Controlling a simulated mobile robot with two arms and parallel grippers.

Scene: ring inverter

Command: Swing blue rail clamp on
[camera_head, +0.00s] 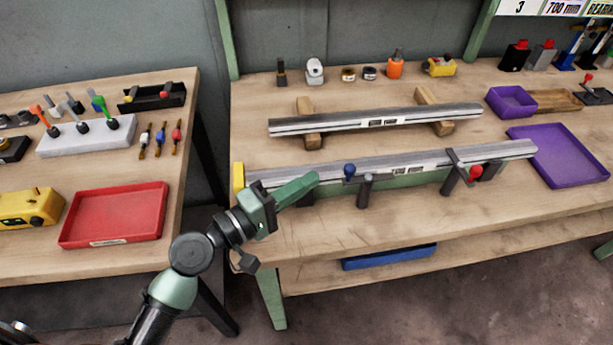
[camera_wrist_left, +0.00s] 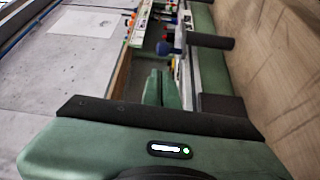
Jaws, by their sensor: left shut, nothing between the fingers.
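The blue rail clamp shows its blue ball knob (camera_head: 349,170) at the front rail (camera_head: 410,167), with a dark post (camera_head: 365,191) just right of it. In the left wrist view the blue knob (camera_wrist_left: 166,47) lies beyond my fingertips, with a dark bar (camera_wrist_left: 210,41) beside it. My left gripper (camera_head: 312,180) is shut and empty, close to the left of the knob and apart from it. Its green fingers also show in the left wrist view (camera_wrist_left: 161,88). The red-knobbed clamp (camera_head: 475,172) has a dark arm lying across the rail farther right. My right gripper is not in view.
A second rail (camera_head: 375,122) rests on wooden blocks behind. A yellow block (camera_head: 238,178) stands at the front rail's left end. Purple trays (camera_head: 562,157) lie at the right. A red tray (camera_head: 115,215) is on the left bench. The bench front is clear.

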